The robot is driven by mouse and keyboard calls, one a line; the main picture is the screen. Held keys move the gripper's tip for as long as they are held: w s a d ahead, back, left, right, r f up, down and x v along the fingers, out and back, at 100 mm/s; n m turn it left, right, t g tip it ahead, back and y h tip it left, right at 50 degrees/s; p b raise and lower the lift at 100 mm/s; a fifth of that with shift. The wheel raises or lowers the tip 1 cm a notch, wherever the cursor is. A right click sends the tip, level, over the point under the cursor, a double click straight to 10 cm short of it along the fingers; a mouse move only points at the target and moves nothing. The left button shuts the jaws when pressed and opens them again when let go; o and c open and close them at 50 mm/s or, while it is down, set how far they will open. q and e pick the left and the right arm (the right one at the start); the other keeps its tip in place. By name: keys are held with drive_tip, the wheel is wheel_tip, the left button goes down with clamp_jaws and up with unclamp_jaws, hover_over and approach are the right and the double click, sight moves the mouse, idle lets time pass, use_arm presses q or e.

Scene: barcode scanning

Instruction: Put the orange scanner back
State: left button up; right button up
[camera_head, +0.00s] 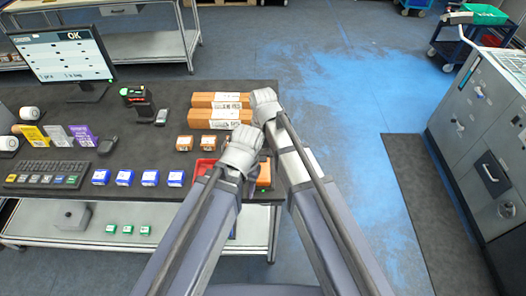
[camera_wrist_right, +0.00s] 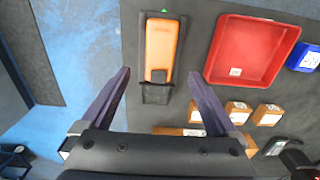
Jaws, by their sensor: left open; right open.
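The orange scanner (camera_wrist_right: 162,46) lies in a dark cradle (camera_wrist_right: 157,95) with a small green light at its far end, in the right wrist view. In the head view only part of the scanner (camera_head: 264,174) shows, at the table's right edge beside my arms. My right gripper (camera_wrist_right: 158,73) is open, its fingers on either side of the cradle's near end, with nothing held. In the head view my right gripper (camera_head: 264,98) is by the brown boxes. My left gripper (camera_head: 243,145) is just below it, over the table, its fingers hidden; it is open.
A red tray (camera_wrist_right: 252,48) lies right of the cradle. Brown boxes (camera_head: 220,100), small orange-brown boxes (camera_head: 184,143) and several blue boxes (camera_head: 124,177) stand on the dark table. A monitor (camera_head: 62,56) and keyboard (camera_head: 47,173) are at left. Open floor lies right of the table.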

wheel_tip(320, 180, up, 5)
drive_tip(key=p, duration=0.4)
drive_tip(key=shift+r, duration=0.15)
